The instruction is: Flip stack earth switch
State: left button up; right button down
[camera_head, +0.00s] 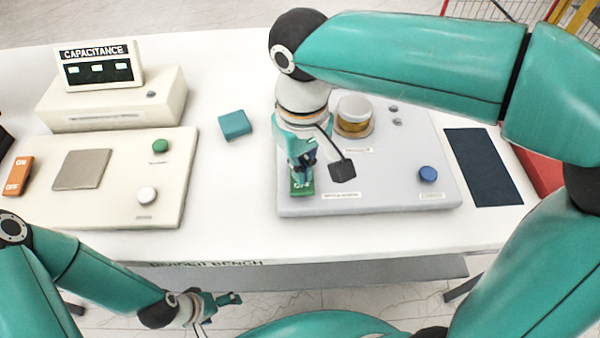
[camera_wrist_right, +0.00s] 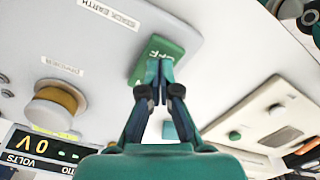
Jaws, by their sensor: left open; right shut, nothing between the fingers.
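The stack earth switch is a green rocker (camera_head: 302,187) at the front left of the grey panel (camera_head: 400,203). My right gripper (camera_head: 305,176) is shut and empty, pointing down at the green switch. In the right wrist view its closed fingertips (camera_wrist_right: 154,64) lie over the switch (camera_wrist_right: 158,50), at or very near its face; I cannot tell if they touch. Letters that look like OFF show beside the fingertips, and a "STACK EARTH" label (camera_wrist_right: 112,14) is next to it. My left gripper (camera_head: 220,304) is open and empty, low in front of the bench.
A brass-coloured bushing with a white top (camera_head: 354,115) and a blue knob (camera_head: 428,174) are on the grey panel. A teal block (camera_head: 235,124) lies left of it. The cream panel (camera_head: 110,205) with an orange switch (camera_head: 18,175) and the capacitance meter (camera_head: 98,66) stand further left.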

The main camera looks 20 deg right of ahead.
jog(key=shift+f+b, duration=0.65)
jog(key=shift+f, duration=0.3)
dwell(0.3)
notch_tip(320, 180, up, 7)
jog(key=p, duration=0.6)
jog(key=shift+p, duration=0.3)
dwell(0.4)
